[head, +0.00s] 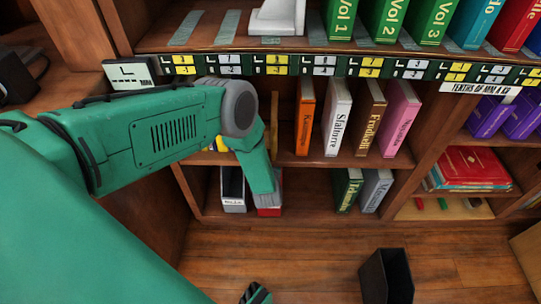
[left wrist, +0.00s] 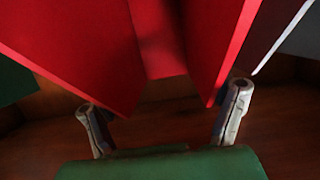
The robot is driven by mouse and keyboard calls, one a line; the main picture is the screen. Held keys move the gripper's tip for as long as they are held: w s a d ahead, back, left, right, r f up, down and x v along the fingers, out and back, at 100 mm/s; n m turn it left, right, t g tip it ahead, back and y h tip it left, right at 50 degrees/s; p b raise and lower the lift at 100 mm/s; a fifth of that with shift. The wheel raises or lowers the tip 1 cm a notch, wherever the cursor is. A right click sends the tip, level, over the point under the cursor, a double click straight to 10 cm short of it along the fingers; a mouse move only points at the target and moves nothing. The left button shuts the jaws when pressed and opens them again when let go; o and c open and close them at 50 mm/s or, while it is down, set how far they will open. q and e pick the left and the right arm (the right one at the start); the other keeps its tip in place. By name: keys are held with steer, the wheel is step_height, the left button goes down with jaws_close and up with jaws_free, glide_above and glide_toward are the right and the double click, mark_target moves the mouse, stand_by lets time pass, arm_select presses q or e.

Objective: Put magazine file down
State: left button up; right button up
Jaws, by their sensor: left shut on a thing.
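A red magazine file (head: 268,211) is at the bottom shelf of the bookcase, mostly hidden behind my left arm in the head view. In the left wrist view the red file (left wrist: 160,45) fills the upper middle, with its two side walls running down to my fingers. My left gripper (head: 268,196) is shut on it, and its fingertips (left wrist: 163,97) lie at the two side walls. A grey-white magazine file (head: 233,192) stands just left of it on the same shelf. Whether the red file rests on the shelf cannot be told.
A black open file or bin (head: 387,277) stands on the wooden floor (head: 310,260) in front. Two books (head: 362,190) stand to the right on the bottom shelf, with bare shelf between. The middle shelf holds upright books (head: 335,120). Labelled volumes (head: 385,20) stand above.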

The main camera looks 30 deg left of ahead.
arm_select(q)
steer(key=shift+w+a+f+b, duration=0.6)
steer(key=shift+w+f+b, duration=0.2)
steer(key=shift+w, duration=0.1)
steer(key=o, duration=1.7)
steer(key=shift+o, duration=0.2)
steer(key=s+d+r+m+g+h+p, duration=0.25)
steer(key=s+d, duration=0.25)
steer(key=s, duration=0.5)
steer(key=s+d+r+m+g+h+p, duration=0.2)
steer(key=s+d+h+p, duration=0.15)
steer(key=s+d, duration=0.45)
steer(key=s+a+r+m+g+h, duration=0.1)
steer(key=s+a+r+g, duration=0.1)
steer(key=s, duration=0.8)
steer(key=s+a+r+m+g, duration=0.1)
steer(key=s+r+g, duration=0.4)
steer(key=s, duration=0.6)
steer(key=shift+s+a+r+h+b, duration=0.3)
steer(key=shift+a+r+h+b, duration=0.1)
steer(key=shift+r, duration=0.45)
